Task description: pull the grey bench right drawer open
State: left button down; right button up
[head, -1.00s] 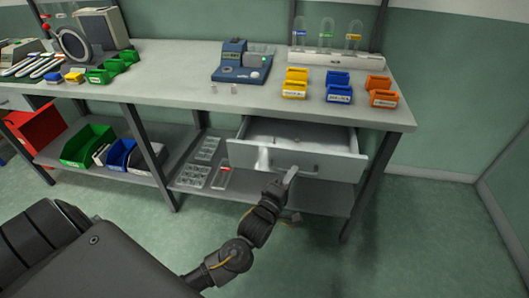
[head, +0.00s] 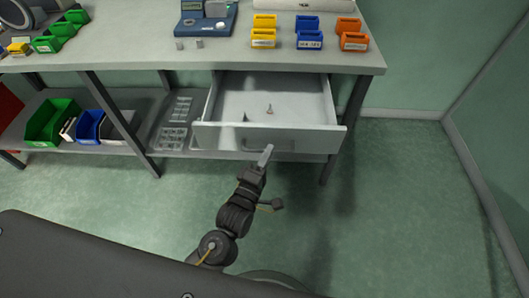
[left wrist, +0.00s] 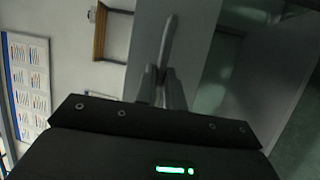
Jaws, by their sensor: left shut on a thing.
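The grey bench's right drawer (head: 312,104) is pulled well out, and its inside shows. A small object (head: 269,109) stands in it. My left gripper (head: 265,157) is at the drawer front (head: 220,136), near the middle. In the left wrist view my left gripper (left wrist: 162,82) is shut on the drawer handle (left wrist: 169,42), a bar against the grey front panel (left wrist: 188,50). In the head view the gripper partly hides the handle. My right gripper is not in view.
The bench top (head: 130,42) holds yellow bins (head: 263,38), blue bins (head: 309,40), orange bins (head: 352,41) and a blue device (head: 207,22). A lower shelf (head: 145,110) carries a green bin (head: 52,122). The floor (head: 400,210) before the drawer is clear apart from my arm.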

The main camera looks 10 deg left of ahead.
pick_arm(q)
jog(key=c, duration=1.5)
grip_release()
